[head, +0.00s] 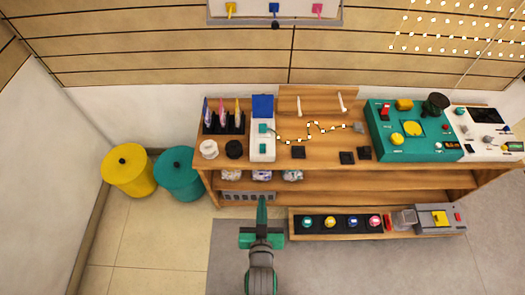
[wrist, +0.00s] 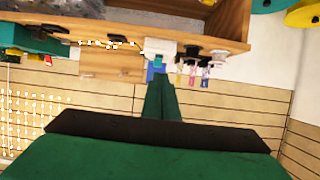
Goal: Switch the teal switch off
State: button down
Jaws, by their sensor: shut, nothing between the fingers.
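A white box (head: 257,154) with a blue panel (head: 262,106) behind it stands on the wooden bench. Two small teal pieces show on its top, an upper one (head: 264,129) and a lower one (head: 263,148); I cannot tell which is the switch or its position. The white box also shows in the upside-down wrist view (wrist: 160,47), just beyond the fingertips in the picture. My green gripper (head: 262,200) is shut and empty, in front of the bench below the box in the head view. Its fingers (wrist: 159,82) are together in the wrist view.
A pen holder (head: 221,128) is left of the box. A wire track (head: 310,128) runs right of it, towards a teal control panel (head: 378,140). A low shelf with coloured buttons (head: 305,222) juts out at lower right. Yellow (head: 128,170) and teal bins (head: 180,180) stand left.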

jog(key=w+r+g, duration=0.1)
jog(key=w+r, duration=0.1)
jog(key=w, duration=1.5)
jog(key=shift+w+d+r, duration=0.15)
jog(key=shift+w+r, duration=0.1)
jog(key=shift+r, duration=0.15)
send_over(263, 156)
jog(key=w, duration=0.1)
notch_tip(263, 156, down, 5)
jog(key=shift+w, duration=0.15)
jog(key=shift+s+f, duration=0.25)
jog(key=shift+f, duration=0.35)
jog(key=shift+s+f, duration=0.25)
jog(key=shift+f, duration=0.3)
jog(key=shift+s+f, duration=0.2)
jog(key=shift+f, duration=0.55)
